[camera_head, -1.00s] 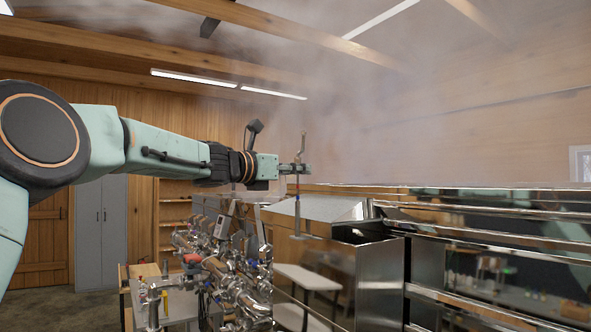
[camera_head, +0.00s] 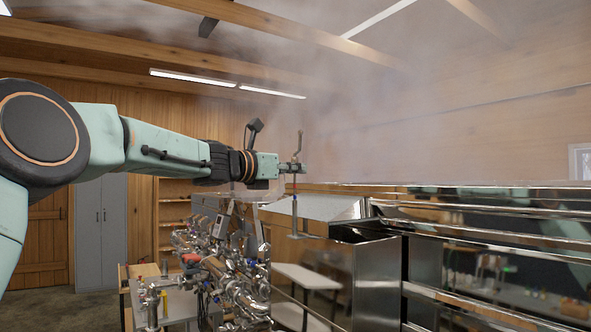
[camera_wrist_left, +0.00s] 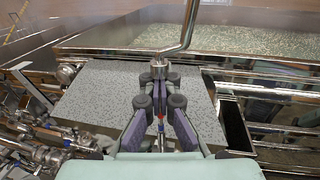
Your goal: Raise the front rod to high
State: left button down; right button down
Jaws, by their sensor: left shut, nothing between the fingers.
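The front rod (camera_head: 294,215) is a thin upright metal rod with a cranked top and a small red mark, at the near left end of the steel evaporator (camera_head: 380,270). My left gripper (camera_head: 295,168) reaches in level from the left and meets the rod just below its crank. In the left wrist view, the fingers (camera_wrist_left: 160,88) are shut with nothing gripped. The rod's metal collar (camera_wrist_left: 158,66) sits right at the fingertips and the bent handle (camera_wrist_left: 186,30) rises above them. The fingers partly hide the rod below. My right gripper is out of view.
Steel pipes and valves (camera_head: 225,265) crowd the evaporator's left end, below my left arm. A speckled flat surface (camera_wrist_left: 95,90) lies under the gripper in the wrist view. A white table (camera_head: 305,277) shows beside or reflected in the steel. Steam hangs above.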

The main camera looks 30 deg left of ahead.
aim_at(295, 155)
pick_arm(q)
jog(key=shift+r, duration=0.1)
jog(key=shift+r+p, duration=1.2)
jog(key=shift+r, duration=0.35)
jog(key=shift+a, duration=0.1)
